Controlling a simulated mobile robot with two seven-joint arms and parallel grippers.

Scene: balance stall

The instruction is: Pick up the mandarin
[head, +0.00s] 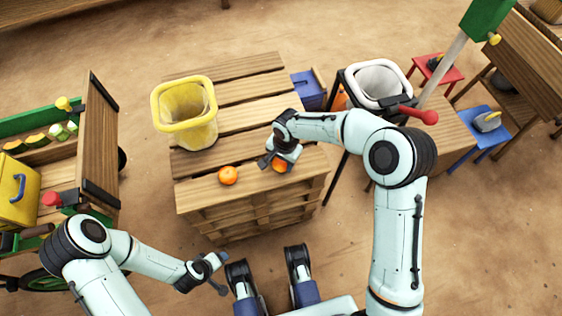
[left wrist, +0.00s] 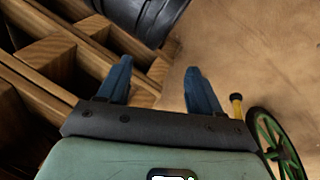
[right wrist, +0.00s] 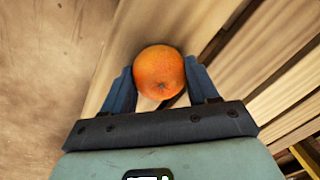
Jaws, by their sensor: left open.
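Two mandarins are on the pallet-wood stand (head: 255,212). One mandarin (head: 228,175) lies free near its front edge. The other mandarin (head: 280,165) is partly hidden under my right gripper (head: 274,163). In the right wrist view this mandarin (right wrist: 159,72) sits between the fingers of my right gripper (right wrist: 160,82), close to both. I cannot tell whether the fingers press on it. My left gripper (head: 213,274) is open and empty, low in front of the stand; its fingers (left wrist: 157,85) also show apart in the left wrist view.
A yellow bin (head: 200,130) stands on the stand at the back left. A white-lined bin (head: 377,82) is to the right. A wooden cart (head: 97,140) stands on the left. Red (head: 452,75) and blue (head: 467,117) stools are at the far right. Sandy floor is open behind.

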